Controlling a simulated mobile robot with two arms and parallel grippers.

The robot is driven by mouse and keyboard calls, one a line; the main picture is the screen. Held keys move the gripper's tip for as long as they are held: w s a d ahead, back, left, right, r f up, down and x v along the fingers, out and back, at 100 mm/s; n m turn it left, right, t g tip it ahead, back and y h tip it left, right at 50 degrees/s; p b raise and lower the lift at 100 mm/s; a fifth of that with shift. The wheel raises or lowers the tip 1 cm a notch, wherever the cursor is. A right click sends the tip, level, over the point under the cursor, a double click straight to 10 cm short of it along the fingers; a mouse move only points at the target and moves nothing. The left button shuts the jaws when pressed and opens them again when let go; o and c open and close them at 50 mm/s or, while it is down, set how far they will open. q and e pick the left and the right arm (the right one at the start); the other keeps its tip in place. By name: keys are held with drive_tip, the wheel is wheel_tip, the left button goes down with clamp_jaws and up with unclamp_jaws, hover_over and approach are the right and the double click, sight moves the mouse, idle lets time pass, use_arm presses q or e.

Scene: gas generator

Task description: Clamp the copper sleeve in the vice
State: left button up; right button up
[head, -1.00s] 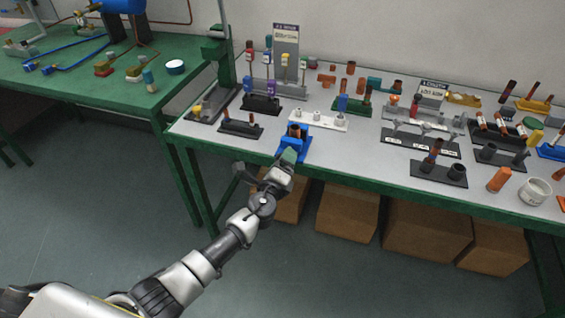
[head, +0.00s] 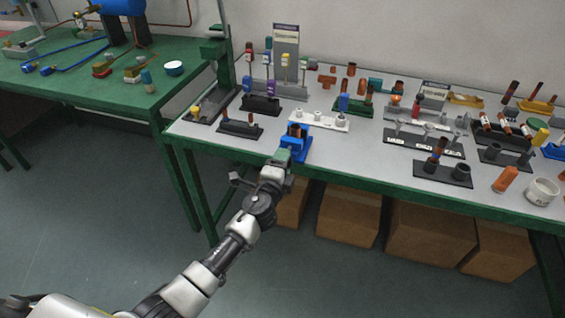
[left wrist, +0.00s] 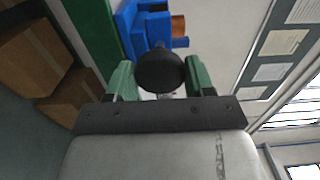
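The small blue vice (head: 297,150) stands at the front edge of the grey table. The copper sleeve (head: 296,129) stands upright in its jaws; in the left wrist view it shows as a brown end (left wrist: 179,25) beside the blue vice body (left wrist: 127,20). The vice's round black knob (left wrist: 160,71) faces my left wrist camera. My left gripper (head: 281,157) is at the front of the vice, its green fingers apart (left wrist: 160,82) on either side of the knob. Whether they touch the knob is unclear. My right gripper is not in view.
Racks and stands with several fittings fill the table (head: 350,160) behind and right of the vice. A black rack (head: 240,129) stands to its left and a white holder (head: 320,121) behind it. Cardboard boxes (head: 347,212) stand under the table.

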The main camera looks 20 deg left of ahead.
use_arm(q)
drive_tip(key=shift+c, duration=0.8)
drive_tip(key=m, duration=0.2)
drive_tip(key=shift+m, duration=0.4)
drive_tip(key=m+p, duration=0.1)
drive_tip(key=m, duration=0.1)
drive_tip(key=shift+m, duration=0.4)
